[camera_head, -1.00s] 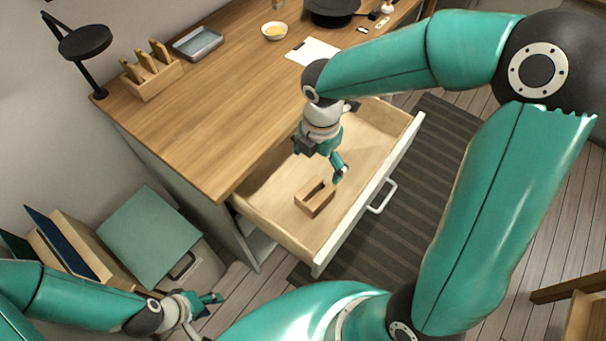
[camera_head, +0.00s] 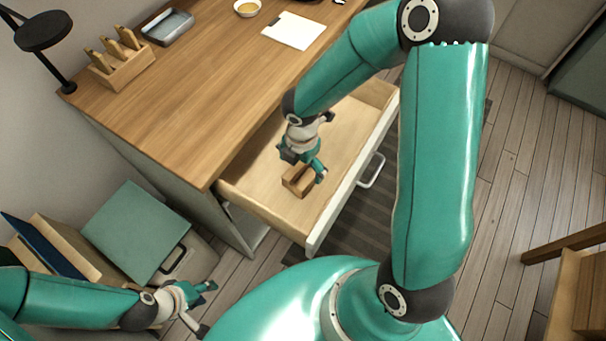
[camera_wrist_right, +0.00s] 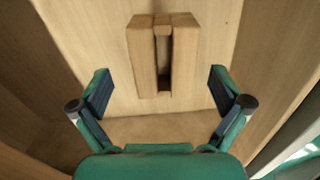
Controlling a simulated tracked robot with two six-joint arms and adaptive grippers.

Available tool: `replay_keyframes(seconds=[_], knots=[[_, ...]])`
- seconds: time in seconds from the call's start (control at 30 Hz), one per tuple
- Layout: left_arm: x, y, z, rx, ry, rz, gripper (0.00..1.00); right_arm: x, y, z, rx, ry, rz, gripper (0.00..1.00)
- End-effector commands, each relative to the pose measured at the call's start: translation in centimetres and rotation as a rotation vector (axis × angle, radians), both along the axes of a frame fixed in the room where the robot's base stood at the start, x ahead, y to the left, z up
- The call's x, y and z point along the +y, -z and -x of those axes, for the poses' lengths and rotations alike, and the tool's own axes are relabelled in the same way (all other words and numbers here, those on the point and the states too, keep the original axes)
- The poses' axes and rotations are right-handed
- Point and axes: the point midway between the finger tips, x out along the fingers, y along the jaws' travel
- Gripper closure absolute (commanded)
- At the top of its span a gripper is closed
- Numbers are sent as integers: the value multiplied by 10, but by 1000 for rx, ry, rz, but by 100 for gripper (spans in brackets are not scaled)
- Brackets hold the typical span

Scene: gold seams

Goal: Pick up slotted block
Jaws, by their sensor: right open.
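The slotted block (camera_head: 297,182) is a small wooden block with a long slot in its top. It lies on the floor of the open drawer (camera_head: 335,125). In the right wrist view the block (camera_wrist_right: 146,60) sits ahead of my gripper, centred between the fingers, with its near end close to the fingertip line. My right gripper (camera_wrist_right: 160,92) is open and empty, its fingers apart from the block. In the head view my right gripper (camera_head: 305,170) is just above the block and partly hides it. My left gripper (camera_head: 205,308) is low at the lower left, away from the drawer, with spread fingers.
The desk top (camera_head: 190,110) overhangs the drawer's back. A green box (camera_head: 135,230) and folders (camera_head: 60,245) stand on the left. A wooden chair or stool (camera_head: 575,290) is at the right.

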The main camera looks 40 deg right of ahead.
Motion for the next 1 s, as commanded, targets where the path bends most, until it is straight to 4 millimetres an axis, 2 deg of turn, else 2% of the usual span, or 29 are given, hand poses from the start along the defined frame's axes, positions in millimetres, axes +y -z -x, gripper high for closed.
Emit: replay_keyframes(seconds=[0.1,0.23,0.37,0.57,1.0], knots=[[0,6,0,0,0,0,60,0,20,4,5,-2,-1,0],[0,11,0,0,0,0,60,1,37,4,3,-1,0,0],[0,12,0,0,0,0,60,0,44,4,2,0,0,0],[0,11,0,0,0,0,60,0,43,3,1,-1,0,0],[0,11,0,0,0,0,60,1,43,3,1,-2,0,72]])
